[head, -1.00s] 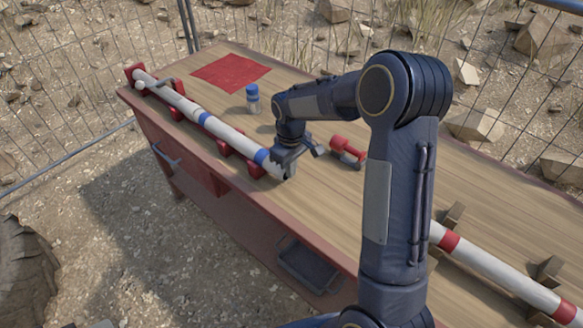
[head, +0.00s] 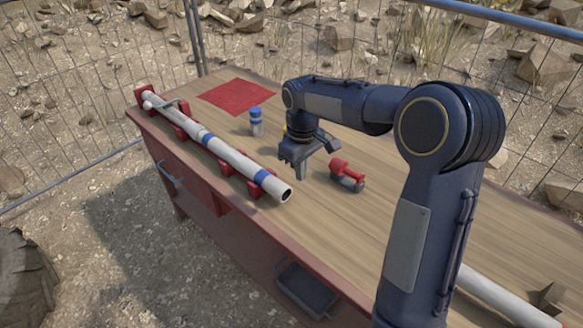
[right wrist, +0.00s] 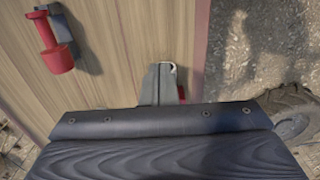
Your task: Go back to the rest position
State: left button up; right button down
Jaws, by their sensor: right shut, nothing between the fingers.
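My right gripper (head: 301,170) is shut and empty. In the head view it hangs above the table, just right of the open end of the white pipe with blue bands (head: 229,155), and looks apart from it. The pipe lies along the table's left edge in red supports. In the right wrist view, my gripper (right wrist: 158,88) covers most of the pipe. Only a small white bit and a red bit show beside the fingers. My left gripper is not in view.
A red-handled tool (head: 347,175) lies on the wooden table (head: 390,215) right of my gripper and also shows in the right wrist view (right wrist: 57,52). A blue-capped bottle (head: 256,122) and a red cloth (head: 236,95) are farther back. Another white pipe (head: 505,300) lies at lower right. A wire fence stands behind.

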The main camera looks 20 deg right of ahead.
jog(key=shift+s+r, duration=0.1)
jog(key=shift+r, duration=0.15)
jog(key=s+a+r+m+t+y, duration=0.1)
jog(key=s+a+m+t+y, duration=0.1)
jog(key=s, duration=1.1)
jog(key=s+a+r+m+t+y, duration=0.1)
jog(key=s+a+m+t, duration=0.2)
jog(key=s, duration=1)
jog(key=shift+a+m+t+y, duration=0.3)
jog(key=shift+a+m+y, duration=0.1)
jog(key=shift+a+m, duration=0.3)
jog(key=shift+d, duration=0.1)
